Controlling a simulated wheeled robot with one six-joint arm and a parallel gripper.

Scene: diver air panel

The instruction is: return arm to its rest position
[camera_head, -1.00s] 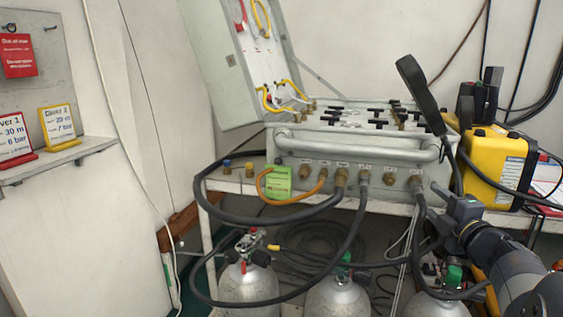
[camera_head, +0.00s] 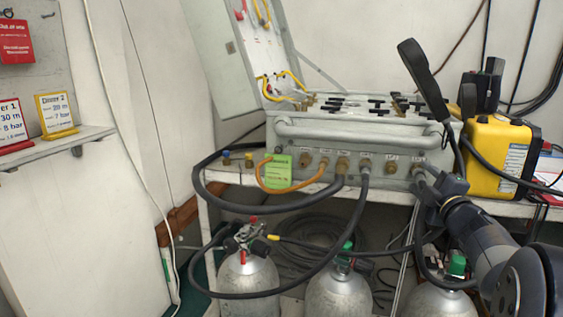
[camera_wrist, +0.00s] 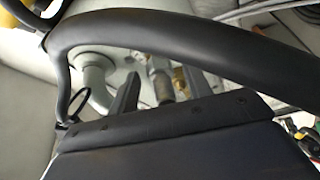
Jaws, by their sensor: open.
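My gripper (camera_head: 428,180) is at the right end of the grey air panel (camera_head: 300,148), close to its front row of hose fittings. My arm comes in from the lower right. A thick black hose (camera_wrist: 190,35) crosses the wrist view in front of the fingers. A brass fitting (camera_wrist: 180,80) shows beyond them. Whether the fingers touch the panel or a hose cannot be told.
Gas cylinders (camera_head: 340,293) stand below the bench, with looping black hoses (camera_head: 265,218) in front. A yellow case (camera_head: 496,155) sits right of the panel, and a black handset (camera_head: 420,75) rises at its right end. A shelf (camera_head: 55,148) with signs is at left.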

